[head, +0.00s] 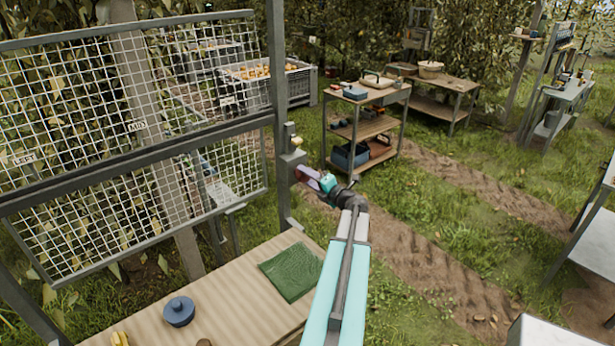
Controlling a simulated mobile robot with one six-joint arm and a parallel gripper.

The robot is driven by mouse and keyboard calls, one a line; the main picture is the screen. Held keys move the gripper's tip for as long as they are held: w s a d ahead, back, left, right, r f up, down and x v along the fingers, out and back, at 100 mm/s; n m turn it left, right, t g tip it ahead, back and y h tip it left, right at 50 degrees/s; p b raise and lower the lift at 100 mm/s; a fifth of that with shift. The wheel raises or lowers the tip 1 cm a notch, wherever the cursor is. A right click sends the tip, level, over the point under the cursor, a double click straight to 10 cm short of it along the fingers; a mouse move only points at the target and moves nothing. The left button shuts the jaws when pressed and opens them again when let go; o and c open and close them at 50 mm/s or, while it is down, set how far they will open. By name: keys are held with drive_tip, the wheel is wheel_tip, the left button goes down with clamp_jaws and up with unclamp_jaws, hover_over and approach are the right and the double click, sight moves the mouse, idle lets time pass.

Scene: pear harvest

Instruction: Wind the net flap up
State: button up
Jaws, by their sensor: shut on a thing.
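White netting in grey frames fills the left of the head view. An upper net panel (85,85) stands above a grey crossbar (140,160). A lower net panel (130,215) hangs below the crossbar with its bottom edge above the ground; I cannot tell for sure which panel is the flap. A small grey winder box (289,168) is fixed to the upright post right of the nets. My gripper (304,176) is at this box, shut on its handle, which the jaws mostly hide.
A shelved trolley (364,130) and a grey crate of fruit (268,92) stand behind. Grass and a dirt track lie open to the right.

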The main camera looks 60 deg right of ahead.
drive_tip(key=shift+m, duration=1.1)
drive_tip(key=o, duration=1.1)
drive_tip(key=shift+c, duration=0.2)
drive_tip(key=shift+s, duration=0.15)
drive_tip(key=f+b+v, duration=0.1)
drive_tip(key=b+v, duration=0.4)
drive_tip(key=v, duration=0.8)
drive_tip(key=shift+s+r, duration=0.35)
drive_tip(key=shift+r, duration=0.1)
